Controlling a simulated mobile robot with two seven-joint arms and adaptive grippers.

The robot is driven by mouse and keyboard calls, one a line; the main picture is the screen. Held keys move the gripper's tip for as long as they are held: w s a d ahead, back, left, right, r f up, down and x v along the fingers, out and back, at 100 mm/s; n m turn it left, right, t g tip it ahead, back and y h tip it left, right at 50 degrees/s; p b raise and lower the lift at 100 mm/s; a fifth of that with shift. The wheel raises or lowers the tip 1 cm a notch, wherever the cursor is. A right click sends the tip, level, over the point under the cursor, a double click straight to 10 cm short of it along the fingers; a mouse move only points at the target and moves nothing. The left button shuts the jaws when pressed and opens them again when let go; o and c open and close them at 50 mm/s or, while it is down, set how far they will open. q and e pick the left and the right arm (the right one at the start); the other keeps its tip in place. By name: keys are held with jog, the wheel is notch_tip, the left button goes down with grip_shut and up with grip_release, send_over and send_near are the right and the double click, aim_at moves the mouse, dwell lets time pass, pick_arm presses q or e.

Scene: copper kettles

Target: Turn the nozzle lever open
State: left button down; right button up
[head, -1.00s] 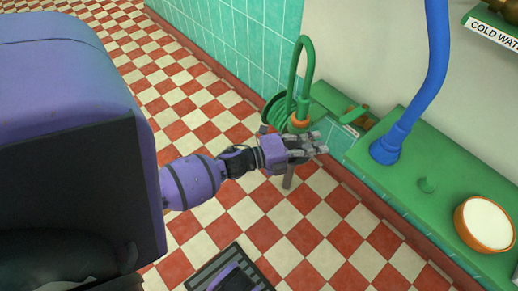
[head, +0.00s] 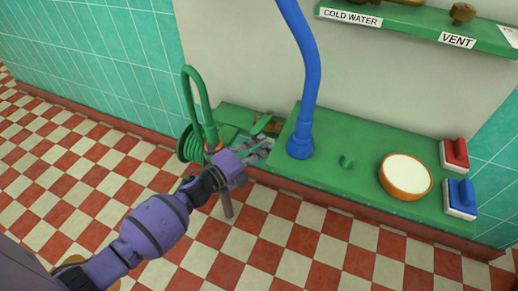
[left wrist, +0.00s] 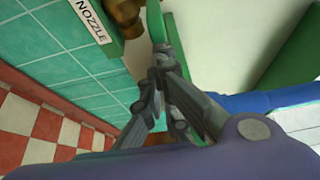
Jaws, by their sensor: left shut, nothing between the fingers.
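The brass nozzle lever (head: 266,124) stands on the low green ledge (head: 238,114) at the back and is partly hidden by my left gripper. In the left wrist view a brass piece (left wrist: 125,15) shows at the top, beside the sign NOZZLE (left wrist: 90,20). My left gripper (head: 264,146) is in front of the lever, low over the ledge. Its fingers (left wrist: 158,78) are together and empty. I cannot tell whether they touch the lever. My right gripper is not in view.
A green hose (head: 188,95) with an orange collar arches up left of my gripper. A thick blue pipe (head: 303,110) rises just right of it. The green counter (head: 330,180) holds a bowl (head: 405,177), a red block (head: 455,154) and a blue block (head: 460,198). A shelf (head: 400,18) carries COLD WATER and VENT signs.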

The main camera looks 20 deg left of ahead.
pick_arm(q)
jog(key=shift+a, duration=0.15)
jog(key=a+m+g+h+b, duration=0.1)
jog(key=a+h, duration=0.1)
jog(key=a, duration=0.4)
jog(key=shift+w+a+m+b, duration=0.15)
jog(key=shift+a+m+b, duration=0.15)
jog(key=shift+a+b, duration=0.05)
dwell(0.4)
jog(key=shift+a, duration=0.1)
dwell(0.4)
